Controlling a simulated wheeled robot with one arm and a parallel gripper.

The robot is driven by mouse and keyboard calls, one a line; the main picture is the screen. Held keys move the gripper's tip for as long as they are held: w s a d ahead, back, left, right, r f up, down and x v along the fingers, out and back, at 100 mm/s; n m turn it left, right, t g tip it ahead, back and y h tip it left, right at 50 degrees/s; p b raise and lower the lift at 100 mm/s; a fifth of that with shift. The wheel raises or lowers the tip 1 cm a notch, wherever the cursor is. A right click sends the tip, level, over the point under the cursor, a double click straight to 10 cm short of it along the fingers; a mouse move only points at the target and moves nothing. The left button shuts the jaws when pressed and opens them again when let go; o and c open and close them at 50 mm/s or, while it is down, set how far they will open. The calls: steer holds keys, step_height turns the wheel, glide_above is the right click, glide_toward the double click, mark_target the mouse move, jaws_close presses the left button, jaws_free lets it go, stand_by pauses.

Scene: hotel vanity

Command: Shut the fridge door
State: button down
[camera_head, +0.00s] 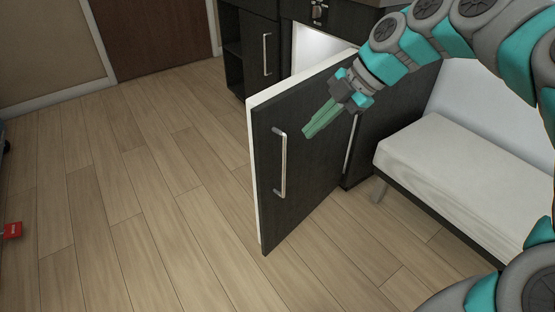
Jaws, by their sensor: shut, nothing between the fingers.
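The fridge door (300,190) is a dark panel with a white inner edge and a silver vertical handle (281,162). It stands wide open, swung out from the dark cabinet into the room. The lit white fridge interior (315,48) shows behind the door's top edge. My gripper (308,133) is shut and empty, with its green fingers pointing down and left. It is in front of the door's outer face in the picture, to the right of the handle's upper part. I cannot tell whether the fingers touch the door.
A dark cabinet (258,55) with its own silver handle stands left of the fridge opening. A white cushioned bench (450,165) stands close on the right. The wooden floor (140,190) to the left is clear. A small red object (12,231) is at the left edge.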

steer(key=p, duration=0.1)
glide_toward(260, 158)
step_height(260, 158, down, 4)
steer(key=s+a, duration=0.1)
steer(key=shift+w+a+n, duration=0.3)
steer(key=shift+w+a, duration=0.3)
steer(key=shift+a, duration=0.25)
